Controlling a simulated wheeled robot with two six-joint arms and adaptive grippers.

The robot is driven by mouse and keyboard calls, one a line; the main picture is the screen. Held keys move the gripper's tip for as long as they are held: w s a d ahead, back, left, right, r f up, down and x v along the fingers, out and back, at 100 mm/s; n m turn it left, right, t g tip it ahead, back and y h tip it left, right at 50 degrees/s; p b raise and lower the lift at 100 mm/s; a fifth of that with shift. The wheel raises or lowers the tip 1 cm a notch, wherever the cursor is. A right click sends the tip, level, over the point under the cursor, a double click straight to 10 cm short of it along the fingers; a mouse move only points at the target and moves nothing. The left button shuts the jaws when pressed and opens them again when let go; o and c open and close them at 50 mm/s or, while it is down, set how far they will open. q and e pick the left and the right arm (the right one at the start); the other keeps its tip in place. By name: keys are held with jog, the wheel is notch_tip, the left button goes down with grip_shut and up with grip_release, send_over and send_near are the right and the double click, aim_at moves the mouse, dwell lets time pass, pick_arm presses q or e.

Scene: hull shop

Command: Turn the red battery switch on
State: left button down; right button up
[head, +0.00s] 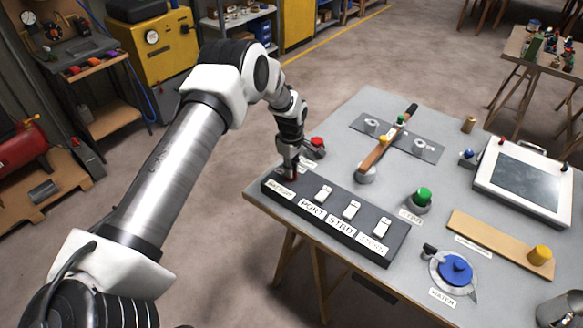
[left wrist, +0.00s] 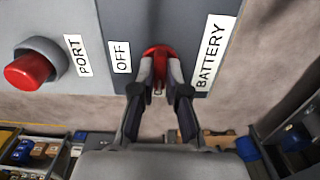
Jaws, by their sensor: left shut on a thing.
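The red battery switch (left wrist: 158,54) shows in the left wrist view between a label reading OFF and a label reading BATTERY. My left gripper (left wrist: 160,88) is shut on it, with a finger on either side. In the head view my left gripper (head: 290,174) reaches down to the left end of the dark switch panel (head: 335,222), and its fingers hide most of the red switch. I cannot tell clearly which way the switch is turned. My right gripper is not in view.
White rocker switches (head: 352,209) line the panel to the right. A red button (head: 317,143) stands close behind my left gripper; a green button (head: 422,196) and wooden lever (head: 385,145) are farther right. A blue-topped round device (head: 456,268) sits near the front.

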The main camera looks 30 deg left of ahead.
pick_arm(q)
jog(key=shift+s+f, duration=0.15)
jog(key=c, duration=1.2)
grip_release()
notch_tip(320, 180, up, 12)
jog(key=shift+f, duration=0.1)
